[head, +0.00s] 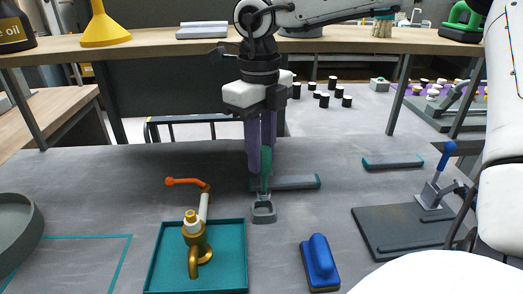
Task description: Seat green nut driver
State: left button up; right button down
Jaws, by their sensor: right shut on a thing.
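The green nut driver (266,162) is upright in the middle of the head view, its green handle between the purple fingers of my right gripper (261,150). The gripper points down and is shut on the handle. A thin shaft runs down from the handle to a small grey holder block (263,214) on the table. The shaft's lower end meets the block in the picture, but I cannot tell whether it is inside it or just above or behind it. My left gripper is not in view.
A grey bar with teal ends (297,183) lies behind the driver. A teal tray (236,280) with a brass valve (195,238) stands front left. A blue-topped block (320,262) and a dark board (378,235) with a blue-handled clamp (445,155) are at right.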

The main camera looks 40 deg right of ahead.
aim_at(261, 174)
notch_tip(261, 174, down, 3)
jog(key=shift+r+b, duration=0.2)
jog(key=shift+b, duration=0.6)
jog(key=shift+r, duration=0.1)
pick_arm(q)
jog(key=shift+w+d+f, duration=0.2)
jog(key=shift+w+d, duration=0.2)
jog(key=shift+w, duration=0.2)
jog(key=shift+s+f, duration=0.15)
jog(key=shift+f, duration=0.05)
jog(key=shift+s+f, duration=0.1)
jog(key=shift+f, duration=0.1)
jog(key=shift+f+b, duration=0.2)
jog(key=shift+b, duration=0.15)
pick_arm(e)
jog(key=shift+f, duration=0.2)
